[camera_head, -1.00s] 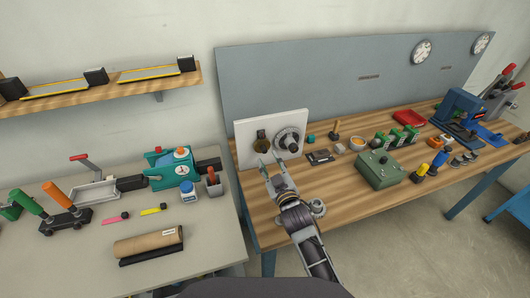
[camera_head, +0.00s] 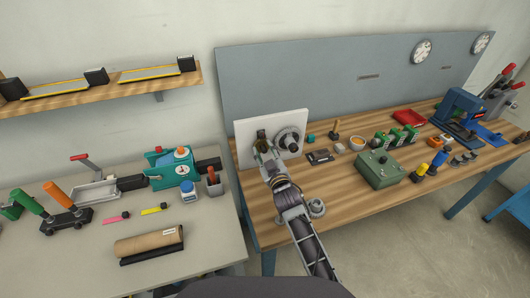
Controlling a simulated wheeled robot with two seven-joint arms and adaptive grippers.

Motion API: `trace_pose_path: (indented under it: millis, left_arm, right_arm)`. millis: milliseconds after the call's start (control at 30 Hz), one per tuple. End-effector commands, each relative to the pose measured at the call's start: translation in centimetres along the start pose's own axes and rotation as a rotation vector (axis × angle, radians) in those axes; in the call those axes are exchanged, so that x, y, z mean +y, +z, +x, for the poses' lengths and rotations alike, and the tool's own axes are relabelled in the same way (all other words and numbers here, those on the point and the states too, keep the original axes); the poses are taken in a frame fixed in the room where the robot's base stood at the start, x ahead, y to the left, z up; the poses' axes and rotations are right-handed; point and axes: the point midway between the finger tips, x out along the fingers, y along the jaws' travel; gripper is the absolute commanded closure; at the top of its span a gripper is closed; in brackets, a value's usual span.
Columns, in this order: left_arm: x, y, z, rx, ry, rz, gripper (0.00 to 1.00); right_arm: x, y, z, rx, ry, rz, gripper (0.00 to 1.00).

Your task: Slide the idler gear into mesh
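A white upright plate (camera_head: 250,127) stands at the left end of the wooden bench. A large grey gear (camera_head: 290,140) with a dark hub is mounted on its right part. A smaller brass-coloured gear, likely the idler, (camera_head: 261,145) with a dark block above it sits to the left of the grey gear. My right gripper (camera_head: 263,153) is at the brass gear, in front of its lower part and partly hiding it. Its fingers are too small and overlapped to show whether they are closed on it. Whether the gear teeth touch cannot be made out. My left gripper is out of view.
A green box (camera_head: 379,169), a dark flat part (camera_head: 320,157) and an orange-topped cup (camera_head: 357,144) stand right of the plate on the bench (camera_head: 340,196). A round metal part (camera_head: 317,207) lies beside my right arm. A grey table (camera_head: 215,243) with tools is at left.

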Motion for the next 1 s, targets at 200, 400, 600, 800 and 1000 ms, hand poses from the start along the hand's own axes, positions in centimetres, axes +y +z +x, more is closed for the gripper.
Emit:
trace_pose_path:
  millis: [200,400,600,800,1000]
  left_arm:
    - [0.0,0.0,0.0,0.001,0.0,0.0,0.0]
    - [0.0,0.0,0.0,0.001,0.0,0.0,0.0]
    - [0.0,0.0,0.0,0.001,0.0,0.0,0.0]
    - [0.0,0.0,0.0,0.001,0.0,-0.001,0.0]
    - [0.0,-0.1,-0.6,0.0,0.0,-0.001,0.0]
  right_arm:
    - [0.0,0.0,0.0,0.0,0.0,0.0,0.6]
    - [0.0,0.0,0.0,0.0,0.0,0.0,0.85]
    - [0.0,0.0,0.0,0.0,0.0,0.0,1.0]
    - [0.1,0.0,0.0,0.0,0.0,0.0,1.0]
    - [1.0,0.3,0.0,0.0,0.0,-0.003,1.0]
